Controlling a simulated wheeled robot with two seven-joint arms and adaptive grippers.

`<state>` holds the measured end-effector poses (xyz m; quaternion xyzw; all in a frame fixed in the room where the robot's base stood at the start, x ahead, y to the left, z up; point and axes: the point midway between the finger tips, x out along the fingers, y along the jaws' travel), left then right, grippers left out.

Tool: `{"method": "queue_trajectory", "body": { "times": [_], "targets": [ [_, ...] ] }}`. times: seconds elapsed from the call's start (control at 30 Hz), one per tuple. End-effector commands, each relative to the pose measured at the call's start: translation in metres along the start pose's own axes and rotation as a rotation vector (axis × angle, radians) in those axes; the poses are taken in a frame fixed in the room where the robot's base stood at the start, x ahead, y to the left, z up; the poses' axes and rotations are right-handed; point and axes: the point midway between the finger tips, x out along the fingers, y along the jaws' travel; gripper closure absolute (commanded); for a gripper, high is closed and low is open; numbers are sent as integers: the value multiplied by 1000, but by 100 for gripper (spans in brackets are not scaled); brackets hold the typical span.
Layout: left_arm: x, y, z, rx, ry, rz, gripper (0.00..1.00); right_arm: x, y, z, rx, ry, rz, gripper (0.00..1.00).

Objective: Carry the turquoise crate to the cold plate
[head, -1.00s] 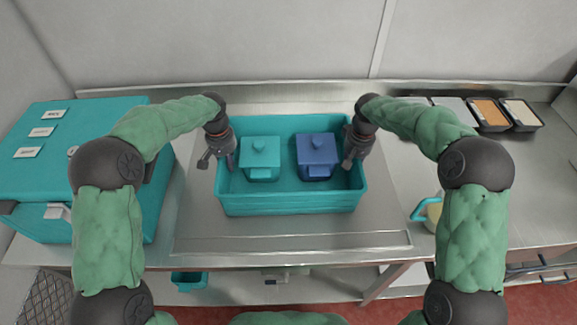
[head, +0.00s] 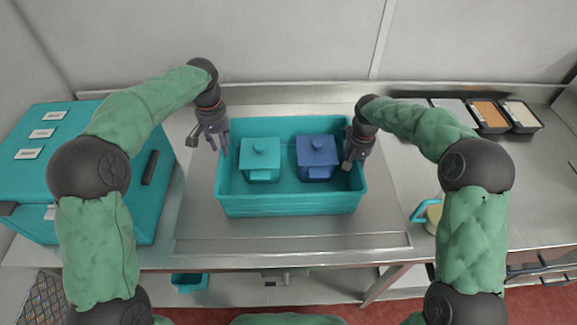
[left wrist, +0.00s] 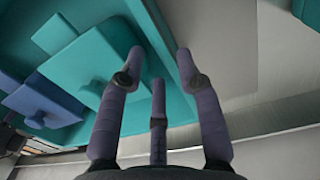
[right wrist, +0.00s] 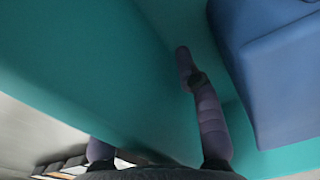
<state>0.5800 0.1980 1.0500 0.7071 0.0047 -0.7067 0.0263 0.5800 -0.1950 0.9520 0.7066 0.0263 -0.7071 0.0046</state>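The turquoise crate (head: 290,205) stands level on a wide flat steel plate (head: 290,242), which looks like the cold plate. The crate holds a turquoise lidded pot (head: 260,160) and a blue lidded pot (head: 317,158). My left gripper (head: 222,148) is open and empty, above and just outside the crate's left wall. Its spread fingers (left wrist: 158,62) show in the left wrist view. My right gripper (head: 346,163) is at the crate's right wall. In the right wrist view one finger is inside the wall, spread as on the open left gripper; the outer finger is mostly hidden.
A turquoise cabinet (head: 60,180) with labels stands at the left. Trays of powder (head: 490,115) are at the back right. A jug with a turquoise handle (head: 430,213) stands right of the plate. A small turquoise bin (head: 189,282) is below the worktop.

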Motion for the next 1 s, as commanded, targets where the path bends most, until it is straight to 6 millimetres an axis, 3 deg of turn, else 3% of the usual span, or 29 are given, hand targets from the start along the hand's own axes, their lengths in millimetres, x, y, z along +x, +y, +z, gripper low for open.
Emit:
{"method": "queue_trajectory", "body": {
  "times": [0.13,0.37,0.8,1.0],
  "targets": [
    [-17,1,-1,0,2,1,65,0,0,0,0,0,0,65],
    [-24,0,0,0,0,0,65,-9,0,0,0,1,0,65],
    [-23,0,0,0,0,0,65,-88,0,-1,0,3,0,65],
    [-23,0,0,0,0,0,65,-112,0,0,0,0,0,65]
  ]
}}
